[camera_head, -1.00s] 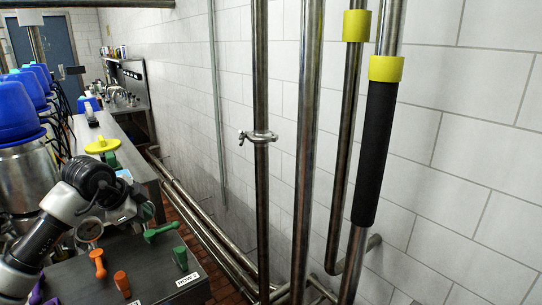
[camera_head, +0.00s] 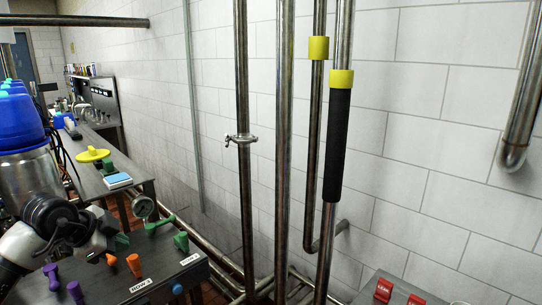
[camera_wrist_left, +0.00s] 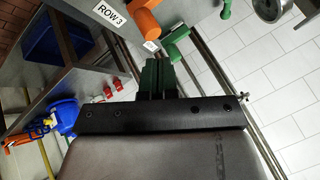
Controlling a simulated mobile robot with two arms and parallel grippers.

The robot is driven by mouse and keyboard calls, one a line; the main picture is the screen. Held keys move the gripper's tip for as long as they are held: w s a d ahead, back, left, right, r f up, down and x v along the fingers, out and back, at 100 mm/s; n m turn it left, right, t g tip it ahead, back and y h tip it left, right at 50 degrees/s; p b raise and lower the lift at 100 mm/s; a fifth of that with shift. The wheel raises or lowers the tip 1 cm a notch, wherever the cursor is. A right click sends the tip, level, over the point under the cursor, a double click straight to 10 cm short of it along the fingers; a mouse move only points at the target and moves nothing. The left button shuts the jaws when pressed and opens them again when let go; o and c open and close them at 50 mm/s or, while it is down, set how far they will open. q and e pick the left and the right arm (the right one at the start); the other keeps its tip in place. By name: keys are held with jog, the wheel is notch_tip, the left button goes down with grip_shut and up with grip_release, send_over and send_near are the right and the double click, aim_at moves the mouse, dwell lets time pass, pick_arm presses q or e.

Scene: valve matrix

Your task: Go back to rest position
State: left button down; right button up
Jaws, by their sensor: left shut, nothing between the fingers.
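My left arm comes in from the left in the head view, over the valve table (camera_head: 165,265). My left gripper (camera_head: 122,242) is near the table's far-left part, beside the green valve handles; its fingertips are small there. In the left wrist view the two dark green fingers (camera_wrist_left: 157,78) are together with nothing between them. An orange handle (camera_wrist_left: 146,22) and a green handle (camera_wrist_left: 178,36) lie beyond the fingers, and I see no contact with them. My right gripper is not in view.
The table carries orange (camera_head: 134,265), purple (camera_head: 76,292) and green (camera_head: 181,241) handles and a gauge (camera_head: 143,207). Vertical pipes (camera_head: 284,150) stand before the white tiled wall. Red handles (camera_head: 383,290) sit at the lower right. Blue-topped vessels (camera_head: 20,125) stand at the left.

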pick_arm(q)
jog(key=s+d+r+m+t+h, duration=0.1)
jog(key=s+d+m+t+h, duration=0.15)
jog(key=d+h, duration=0.5)
jog(key=s+d+m+t+h, duration=0.25)
jog(key=d+h, duration=0.25)
jog(key=d, duration=0.5)
jog(key=s+a+f+n+t+y, duration=0.2)
jog(key=s+a+f+n+y, duration=0.25)
jog(key=f+n+y, duration=0.4)
jog(key=s+a+f+n+t+y, duration=0.1)
jog(key=s+a+f+n+y, duration=0.4)
jog(key=n+y, duration=0.6)
jog(key=s+d+f+m+g+h, duration=0.1)
jog(key=s+d+f+g+h, duration=0.1)
jog(key=s+f+g, duration=0.55)
jog(key=s+d+f+m+g+h, duration=0.2)
jog(key=s+f+g, duration=0.25)
jog(key=s, duration=0.65)
notch_tip(320, 180, down, 25)
jog(key=s+a+f+g, duration=0.2)
jog(key=s+f, duration=1.4)
jog(key=f, duration=0.1)
jog(key=shift+s+a+f+y, duration=0.25)
jog(key=shift+s+a+y, duration=0.05)
jog(key=shift+s+a, duration=0.1)
